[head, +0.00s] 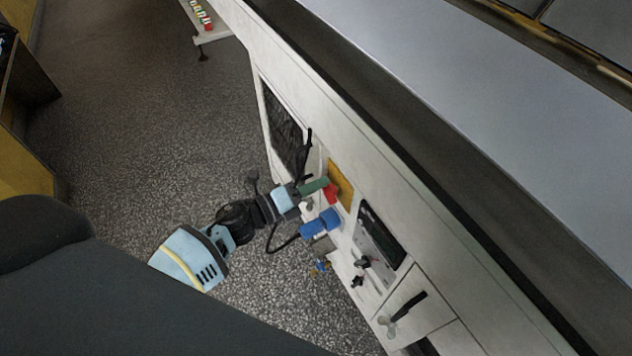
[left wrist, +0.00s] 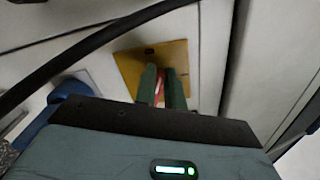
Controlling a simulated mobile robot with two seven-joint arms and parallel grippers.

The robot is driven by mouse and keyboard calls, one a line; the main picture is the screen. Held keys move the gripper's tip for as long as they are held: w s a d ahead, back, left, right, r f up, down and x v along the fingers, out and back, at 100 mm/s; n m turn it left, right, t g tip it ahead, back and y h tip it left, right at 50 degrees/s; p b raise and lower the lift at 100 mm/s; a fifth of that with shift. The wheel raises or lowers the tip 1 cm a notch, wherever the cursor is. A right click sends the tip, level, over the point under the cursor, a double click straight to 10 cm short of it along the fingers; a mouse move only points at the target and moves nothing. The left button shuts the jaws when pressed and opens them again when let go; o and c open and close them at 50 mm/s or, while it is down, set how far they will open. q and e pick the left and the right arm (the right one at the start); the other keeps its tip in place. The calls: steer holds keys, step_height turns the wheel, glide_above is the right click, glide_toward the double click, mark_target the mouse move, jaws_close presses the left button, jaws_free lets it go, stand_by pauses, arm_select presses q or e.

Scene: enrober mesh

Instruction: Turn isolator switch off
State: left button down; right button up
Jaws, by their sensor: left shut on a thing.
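The isolator switch is a red handle (head: 331,193) on a yellow plate (head: 341,180) on the side of the pale machine cabinet. My left gripper (head: 318,185) reaches it from the left in the head view. In the left wrist view, the green fingers of the left gripper (left wrist: 163,88) stand in front of the yellow plate (left wrist: 130,65). The red handle (left wrist: 159,88) shows as a thin strip between them, and they are shut on it. The fingers hide much of the handle, so its exact angle cannot be told. My right gripper is not in view.
A blue plug connector (head: 320,223) sticks out just below the switch. A dark control panel (head: 382,234) and a black door handle (head: 408,305) are further along the cabinet. A black cable (left wrist: 70,61) crosses the left wrist view. The speckled floor (head: 150,130) beside the cabinet is clear.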

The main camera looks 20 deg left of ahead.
arm_select(q)
steer(key=n, duration=0.1)
steer(key=f+n, duration=0.1)
steer(key=n, duration=0.1)
steer(key=n+p, duration=0.1)
steer(key=shift+s+d+f, duration=0.3)
steer(key=shift+n, duration=0.4)
steer(key=c, duration=1.5)
jaws_free()
steer(key=shift+r, duration=0.25)
steer(key=shift+s+a, duration=0.2)
steer(key=shift+a, duration=0.15)
steer(key=shift+v, duration=3.5)
steer(key=shift+s+d, duration=0.15)
